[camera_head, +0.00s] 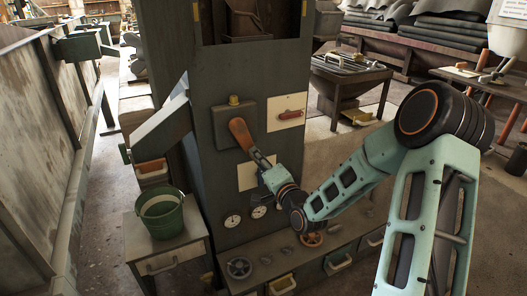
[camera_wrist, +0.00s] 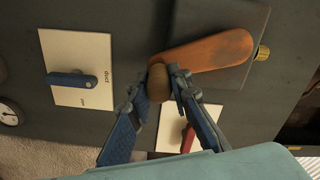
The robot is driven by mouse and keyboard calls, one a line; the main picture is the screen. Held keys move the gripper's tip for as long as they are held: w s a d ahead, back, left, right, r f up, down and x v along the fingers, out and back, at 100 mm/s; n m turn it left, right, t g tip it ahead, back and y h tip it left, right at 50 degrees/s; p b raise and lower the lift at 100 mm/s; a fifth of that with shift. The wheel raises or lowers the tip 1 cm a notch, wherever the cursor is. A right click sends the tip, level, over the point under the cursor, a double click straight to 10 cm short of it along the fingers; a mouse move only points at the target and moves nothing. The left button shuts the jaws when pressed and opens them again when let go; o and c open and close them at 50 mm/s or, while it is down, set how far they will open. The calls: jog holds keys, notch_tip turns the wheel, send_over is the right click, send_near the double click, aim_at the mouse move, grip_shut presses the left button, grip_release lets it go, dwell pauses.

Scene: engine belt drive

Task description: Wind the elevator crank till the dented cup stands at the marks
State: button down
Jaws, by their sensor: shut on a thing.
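The elevator crank (camera_head: 240,133) is an orange-brown arm on a dark square plate on the tall cabinet's front. In the wrist view the crank (camera_wrist: 210,50) runs from upper right down to a round brown knob (camera_wrist: 158,83) at its left end. My gripper (camera_wrist: 160,88) is shut on this knob; in the head view my gripper (camera_head: 256,157) reaches the crank's lower end. A brownish cup (camera_head: 245,20) shows in the opening at the cabinet's top, cut by the frame edge; I cannot tell whether it is dented. Small yellow strips (camera_head: 196,11) flank the opening.
Beside the crank are a white plate with a red handle (camera_head: 291,114) and a labelled plate (camera_wrist: 97,50) with a blue lever (camera_wrist: 72,79). Below are gauges (camera_head: 232,221) and a ledge with handwheels (camera_head: 239,267). A green bucket (camera_head: 161,218) stands on a side table.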

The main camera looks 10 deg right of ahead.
jog(key=shift+s+a+f+m+p, duration=0.2)
jog(key=shift+a+m, duration=0.35)
jog(key=shift+m, duration=0.2)
jog(key=shift+s+a+f+m+p, duration=0.1)
jog(key=shift+s+a+m+p, duration=0.1)
jog(key=shift+a+m, duration=0.45)
jog(key=shift+s+a+f+m+p, duration=0.2)
jog(key=shift+a+m, duration=0.25)
jog(key=shift+m, duration=0.35)
jog(key=c, duration=1.8)
grip_release()
jog(key=shift+o, duration=0.2)
jog(key=shift+r, duration=0.1)
jog(key=shift+d, duration=0.1)
jog(key=v, duration=0.7)
jog(key=shift+s, duration=0.2)
